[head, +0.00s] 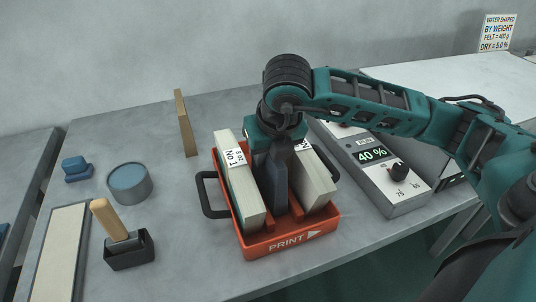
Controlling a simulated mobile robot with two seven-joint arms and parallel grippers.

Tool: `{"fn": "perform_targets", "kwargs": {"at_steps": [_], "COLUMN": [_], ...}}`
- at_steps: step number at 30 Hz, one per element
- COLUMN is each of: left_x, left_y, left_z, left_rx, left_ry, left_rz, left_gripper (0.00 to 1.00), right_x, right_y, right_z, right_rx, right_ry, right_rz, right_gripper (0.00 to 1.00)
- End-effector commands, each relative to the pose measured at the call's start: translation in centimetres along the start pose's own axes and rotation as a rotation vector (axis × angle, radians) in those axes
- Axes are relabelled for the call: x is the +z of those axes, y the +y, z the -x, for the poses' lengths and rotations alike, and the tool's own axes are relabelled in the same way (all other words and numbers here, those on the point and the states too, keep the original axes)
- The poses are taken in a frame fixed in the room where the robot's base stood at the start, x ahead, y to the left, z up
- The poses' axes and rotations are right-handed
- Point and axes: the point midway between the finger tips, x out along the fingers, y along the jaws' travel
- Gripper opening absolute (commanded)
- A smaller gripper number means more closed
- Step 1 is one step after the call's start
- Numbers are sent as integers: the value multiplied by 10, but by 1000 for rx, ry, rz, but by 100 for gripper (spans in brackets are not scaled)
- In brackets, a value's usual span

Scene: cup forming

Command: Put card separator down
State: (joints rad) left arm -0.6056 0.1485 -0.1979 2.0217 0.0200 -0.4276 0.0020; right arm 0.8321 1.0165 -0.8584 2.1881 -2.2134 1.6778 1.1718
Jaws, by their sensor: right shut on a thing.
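My right gripper (279,148) comes in from the right above the orange tray marked PRINT (290,242). It is shut on the top of a dark blue upright slab, which looks like the card separator (272,183). The separator stands between a left card stack (243,192) labelled "8 oz No 1" and a right card stack (313,178), also labelled. Its lower edge is down among the tray's dividers; I cannot tell whether it touches the tray floor. The gripper's fingers are partly hidden by its own body. My left gripper is out of view.
The tray has a dark handle (207,197) at its left. A control box (376,172) reading 40 % stands close on the right. A wooden board (185,123) stands behind.

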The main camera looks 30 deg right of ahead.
Motion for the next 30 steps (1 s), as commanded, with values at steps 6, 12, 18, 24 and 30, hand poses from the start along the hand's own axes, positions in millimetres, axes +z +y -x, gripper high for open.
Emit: {"fn": "perform_targets", "kwargs": {"at_steps": [6, 12, 18, 24, 30], "left_x": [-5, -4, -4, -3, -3], "left_y": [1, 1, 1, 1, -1], "left_z": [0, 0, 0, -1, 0], "left_rx": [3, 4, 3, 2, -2], "left_ry": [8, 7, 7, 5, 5], "left_rz": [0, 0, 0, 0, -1], "left_gripper": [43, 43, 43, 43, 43], "right_x": [-1, -1, -1, -1, 0], "right_y": [0, 0, 0, 0, 0], "right_z": [-3, -4, -4, -4, 12], "right_rx": [0, 0, 0, 0, 2], "right_ry": [-2, -1, -1, -1, -5], "right_rz": [-1, 0, 0, 0, 0], "right_gripper": [0, 33, 51, 51, 51]}}
